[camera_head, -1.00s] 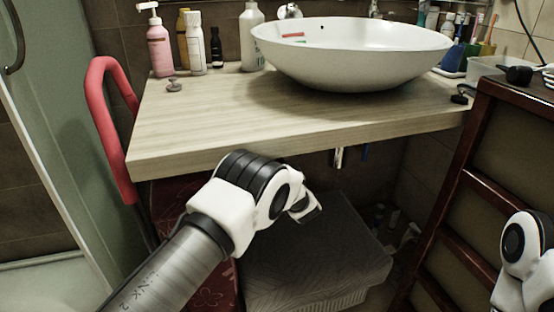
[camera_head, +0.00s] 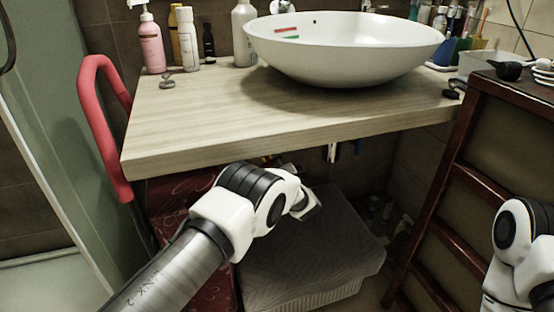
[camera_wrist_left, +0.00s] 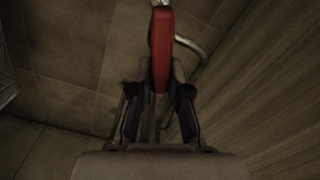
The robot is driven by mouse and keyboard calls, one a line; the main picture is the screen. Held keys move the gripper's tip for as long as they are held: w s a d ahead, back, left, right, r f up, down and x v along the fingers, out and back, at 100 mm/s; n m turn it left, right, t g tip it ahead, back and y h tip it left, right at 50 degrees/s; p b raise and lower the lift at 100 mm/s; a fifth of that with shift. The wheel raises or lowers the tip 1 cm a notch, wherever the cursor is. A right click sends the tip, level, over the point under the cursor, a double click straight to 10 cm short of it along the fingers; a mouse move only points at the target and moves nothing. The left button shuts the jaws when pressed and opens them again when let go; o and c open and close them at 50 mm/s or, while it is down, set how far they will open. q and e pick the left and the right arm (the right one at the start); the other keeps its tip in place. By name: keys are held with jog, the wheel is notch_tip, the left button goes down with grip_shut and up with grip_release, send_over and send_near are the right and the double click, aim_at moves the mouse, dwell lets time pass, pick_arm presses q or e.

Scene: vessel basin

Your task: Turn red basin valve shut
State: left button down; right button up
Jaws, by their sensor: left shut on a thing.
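The red valve handle (camera_wrist_left: 162,48) is a long red lever. In the left wrist view it runs from the top centre down between the fingers of my left gripper (camera_wrist_left: 161,80). The gripper is shut on the handle, with one finger on each side. In the head view my left arm reaches under the countertop, and its wrist (camera_head: 298,203) shows below the front edge. The fingers and the valve cannot be made out there. The white basin (camera_head: 345,50) stands on the countertop above. My right arm shows at the right edge; its gripper is out of view.
The wooden countertop (camera_head: 220,120) overhangs my left arm. A grey lidded box (camera_head: 315,250) sits below it. A dark wooden rack (camera_head: 455,190) stands at right, and a red rail (camera_head: 98,120) at left. A curved metal pipe (camera_wrist_left: 193,45) is near the handle.

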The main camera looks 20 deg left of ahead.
pick_arm(q)
jog(key=shift+d+f+m, duration=0.1)
jog(key=shift+f+m, duration=0.2)
jog(key=shift+m, duration=0.8)
jog(key=shift+f+m, duration=0.25)
jog(key=shift+m, duration=0.85)
jog(key=c, duration=1.1)
grip_release()
jog(key=v, duration=0.7)
jog(key=shift+s+d, duration=0.15)
